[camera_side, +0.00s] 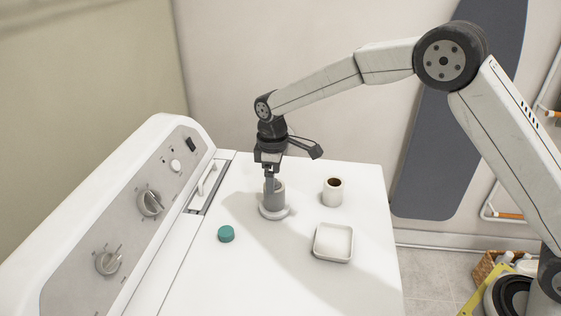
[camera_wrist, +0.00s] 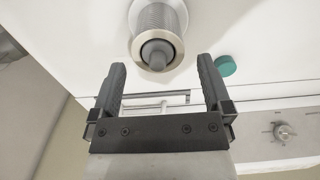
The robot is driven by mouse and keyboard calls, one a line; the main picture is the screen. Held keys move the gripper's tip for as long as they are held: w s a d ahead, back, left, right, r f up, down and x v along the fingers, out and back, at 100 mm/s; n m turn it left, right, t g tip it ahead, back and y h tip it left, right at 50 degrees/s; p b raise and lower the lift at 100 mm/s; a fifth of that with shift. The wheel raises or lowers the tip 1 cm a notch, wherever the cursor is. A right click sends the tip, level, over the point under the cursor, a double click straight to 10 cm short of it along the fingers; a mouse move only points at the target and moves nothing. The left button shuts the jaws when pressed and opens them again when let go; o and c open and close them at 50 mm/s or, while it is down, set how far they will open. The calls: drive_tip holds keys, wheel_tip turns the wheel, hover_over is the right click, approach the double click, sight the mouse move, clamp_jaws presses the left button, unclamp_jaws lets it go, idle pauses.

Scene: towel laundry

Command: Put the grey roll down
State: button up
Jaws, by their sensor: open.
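The grey roll (camera_side: 275,198) stands upright on a round pale base (camera_side: 272,214) on top of the white machine. In the wrist view the grey roll (camera_wrist: 158,20) shows from its end, with a grey post tip (camera_wrist: 156,55) coming through its middle, so it is around the post. My gripper (camera_side: 269,181) is just at the top of the roll in the side view. In the wrist view my gripper (camera_wrist: 160,75) has its fingers wide apart, with nothing between them, and the roll lies beyond the fingertips.
A white roll with a brown core (camera_side: 333,192) stands to the right. A shallow white square tray (camera_side: 333,257) is at front right. A teal round cap (camera_side: 226,234) lies to the left, near the control panel (camera_side: 130,205). Clear white surface lies between them.

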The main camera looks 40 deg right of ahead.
drive_tip(key=shift+d+f, duration=0.1)
drive_tip(key=shift+f, duration=1.75)
drive_tip(key=c, duration=1.3)
drive_tip(key=shift+o, duration=0.2)
drive_tip(key=shift+r, duration=5.05)
